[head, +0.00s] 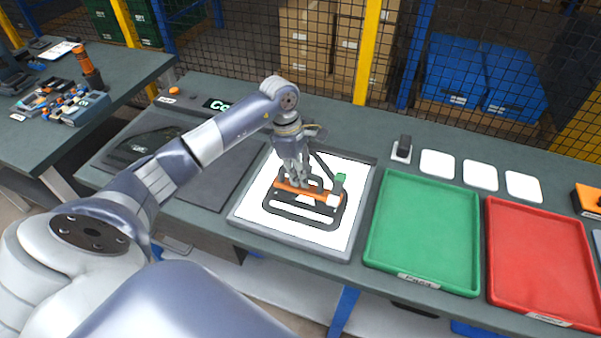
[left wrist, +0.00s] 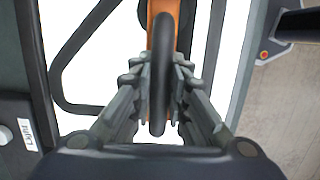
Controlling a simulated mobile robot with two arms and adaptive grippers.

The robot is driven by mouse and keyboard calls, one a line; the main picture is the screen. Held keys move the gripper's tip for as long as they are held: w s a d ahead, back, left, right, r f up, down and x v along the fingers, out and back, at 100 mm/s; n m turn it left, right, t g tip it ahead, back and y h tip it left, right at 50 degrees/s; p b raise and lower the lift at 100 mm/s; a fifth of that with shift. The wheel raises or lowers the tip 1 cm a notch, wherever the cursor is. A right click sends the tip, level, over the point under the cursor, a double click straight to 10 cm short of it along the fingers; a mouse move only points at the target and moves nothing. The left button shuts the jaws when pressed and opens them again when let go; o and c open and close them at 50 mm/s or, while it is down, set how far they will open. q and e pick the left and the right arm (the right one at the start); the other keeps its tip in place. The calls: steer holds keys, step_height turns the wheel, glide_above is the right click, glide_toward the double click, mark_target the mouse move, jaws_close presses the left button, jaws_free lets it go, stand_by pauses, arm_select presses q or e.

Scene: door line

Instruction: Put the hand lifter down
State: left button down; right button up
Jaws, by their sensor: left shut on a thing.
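The hand lifter (head: 319,194) has an orange bar, a black looped frame and a green part at its right end. It is over the bright white panel in a grey frame (head: 294,246), in the middle of the bench. I cannot tell whether it touches the panel. My left gripper (head: 295,181) comes down from above and is shut on the lifter near the left of its orange bar. In the left wrist view, the fingers (left wrist: 160,85) close on both sides of a black rounded handle (left wrist: 159,60). My right gripper is out of view.
A green tray (head: 425,274) and a red tray (head: 545,316), both empty, stand right of the panel. Several white squares (head: 437,164) and a small black device (head: 403,147) lie behind them. A dark flat unit (head: 205,190) is at left. A mesh fence (head: 330,60) stands behind.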

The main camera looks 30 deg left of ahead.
arm_select(q)
steer(key=c, duration=1.6)
jaws_free()
steer(key=shift+o, duration=0.2)
steer(key=shift+r, duration=0.2)
steer(key=r+b, duration=0.1)
steer(key=r, duration=0.2)
steer(key=a+r+b, duration=0.1)
steer(key=r, duration=0.2)
steer(key=a+r+b, duration=0.1)
steer(key=r, duration=0.3)
steer(key=shift+s+r, duration=0.1)
steer(key=shift+s, duration=0.15)
steer(key=shift+a+r+b, duration=0.2)
steer(key=shift+r+b, duration=0.1)
steer(key=shift+r, duration=0.4)
steer(key=shift+s+f, duration=0.1)
